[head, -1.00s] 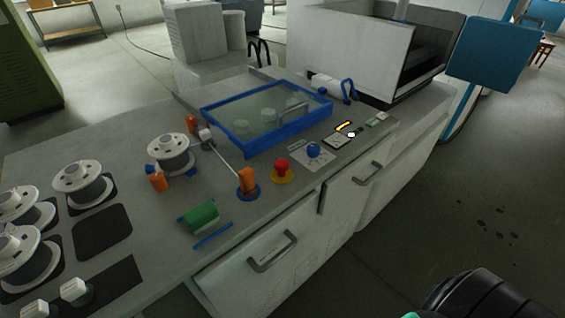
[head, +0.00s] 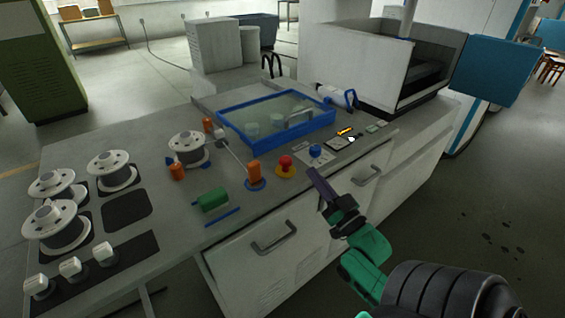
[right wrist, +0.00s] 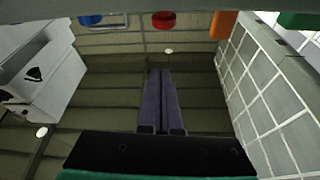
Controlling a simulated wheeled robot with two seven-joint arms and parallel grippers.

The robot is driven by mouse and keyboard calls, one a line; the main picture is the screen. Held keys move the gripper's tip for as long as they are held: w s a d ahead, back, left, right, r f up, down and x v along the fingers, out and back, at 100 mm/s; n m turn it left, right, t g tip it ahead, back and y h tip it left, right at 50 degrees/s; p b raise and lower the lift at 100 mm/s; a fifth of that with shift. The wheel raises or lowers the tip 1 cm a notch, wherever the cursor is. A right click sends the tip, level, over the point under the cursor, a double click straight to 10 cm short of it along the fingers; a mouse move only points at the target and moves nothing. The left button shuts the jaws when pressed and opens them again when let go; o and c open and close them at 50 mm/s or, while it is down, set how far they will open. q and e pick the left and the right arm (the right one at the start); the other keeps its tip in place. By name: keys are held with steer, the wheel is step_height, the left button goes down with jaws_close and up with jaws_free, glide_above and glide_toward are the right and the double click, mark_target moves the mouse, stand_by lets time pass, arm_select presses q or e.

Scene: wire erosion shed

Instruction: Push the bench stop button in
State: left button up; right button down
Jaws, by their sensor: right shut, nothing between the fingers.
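The red stop button (head: 286,162), a mushroom head on a yellow base (head: 285,173), stands upright near the front edge of the bench. It also shows in the right wrist view, where the red head (right wrist: 163,20) is at the top middle, beyond the fingertips. My right gripper (head: 313,173) has its purple fingers together and empty, just right of the button in the head view and apart from it. The shut fingers (right wrist: 162,75) also show in the right wrist view. My left gripper is not in view.
A blue knob (head: 315,151) stands right of the button and an orange post (head: 254,172) left of it. A green block (head: 212,199) lies farther left. A blue-framed glass cover (head: 275,115) is behind. Drawer handles (head: 274,239) stick out of the bench front.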

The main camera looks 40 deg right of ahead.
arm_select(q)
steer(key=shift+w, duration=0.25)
arm_select(e)
steer(key=shift+r, duration=0.15)
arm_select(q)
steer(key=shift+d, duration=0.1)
arm_select(e)
steer(key=shift+r, duration=0.1)
step_height(320, 180, up, 3)
steer(key=p, duration=0.3)
glide_above(286, 165)
steer(key=s+d, duration=0.2)
steer(key=shift+w+a+r, duration=0.1)
steer(key=shift+w+r, duration=0.05)
steer(key=shift+w, duration=0.05)
steer(key=f, duration=0.3)
steer(key=shift+w+a+f, duration=0.15)
steer(key=shift+w+f, duration=0.15)
steer(key=shift+w, duration=0.1)
steer(key=shift+s+f, duration=0.1)
steer(key=shift+f, duration=0.25)
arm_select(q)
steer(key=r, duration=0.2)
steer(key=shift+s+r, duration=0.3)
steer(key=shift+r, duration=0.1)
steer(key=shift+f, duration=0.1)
arm_select(e)
steer(key=shift+a+f, duration=0.1)
